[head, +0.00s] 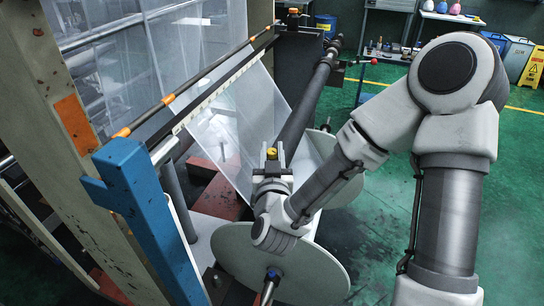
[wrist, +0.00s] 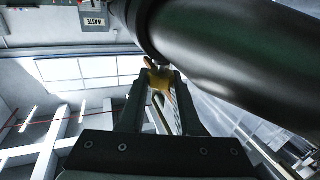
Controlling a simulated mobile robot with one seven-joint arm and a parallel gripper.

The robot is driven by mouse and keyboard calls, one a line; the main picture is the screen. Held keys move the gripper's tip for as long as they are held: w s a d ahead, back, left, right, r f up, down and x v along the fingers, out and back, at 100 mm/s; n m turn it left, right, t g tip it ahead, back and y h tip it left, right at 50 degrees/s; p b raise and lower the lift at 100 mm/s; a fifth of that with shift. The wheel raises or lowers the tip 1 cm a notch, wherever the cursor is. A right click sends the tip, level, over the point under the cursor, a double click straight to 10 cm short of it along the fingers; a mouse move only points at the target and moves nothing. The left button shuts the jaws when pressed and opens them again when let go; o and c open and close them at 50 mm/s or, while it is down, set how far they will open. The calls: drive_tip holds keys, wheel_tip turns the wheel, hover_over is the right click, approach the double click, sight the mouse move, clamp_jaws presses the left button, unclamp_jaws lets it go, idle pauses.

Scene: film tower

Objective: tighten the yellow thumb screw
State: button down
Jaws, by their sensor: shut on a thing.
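The yellow thumb screw (wrist: 160,78) sits between my gripper's two fingertips (wrist: 159,86) in the wrist view, right beside a dark roller or shaft (wrist: 230,50). My gripper is shut on it. In the head view a small yellow spot, the thumb screw (head: 272,153), shows at the tip of my gripper (head: 271,163). There my gripper is at the near end of the dark shaft (head: 310,100), above a pale round disc. The screw's threads and seat are hidden.
A large pale disc (head: 318,262) stands below my wrist, with another disc (head: 322,150) behind. A blue post (head: 147,215) and a clear film sheet (head: 240,120) are to the left. Green floor (head: 400,200) lies open at the right. A yellow caution sign (head: 533,66) stands far right.

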drive_tip(key=shift+a+f+m+h+b, duration=0.1)
drive_tip(key=shift+m+h+b, duration=1.1)
drive_tip(key=shift+h, duration=0.5)
drive_tip(key=shift+m+g+h+b, duration=0.3)
drive_tip(key=shift+h+b, duration=0.2)
drive_tip(key=shift+h, duration=0.1)
drive_tip(key=c, duration=0.6)
unclamp_jaws()
drive_tip(key=shift+s, duration=0.15)
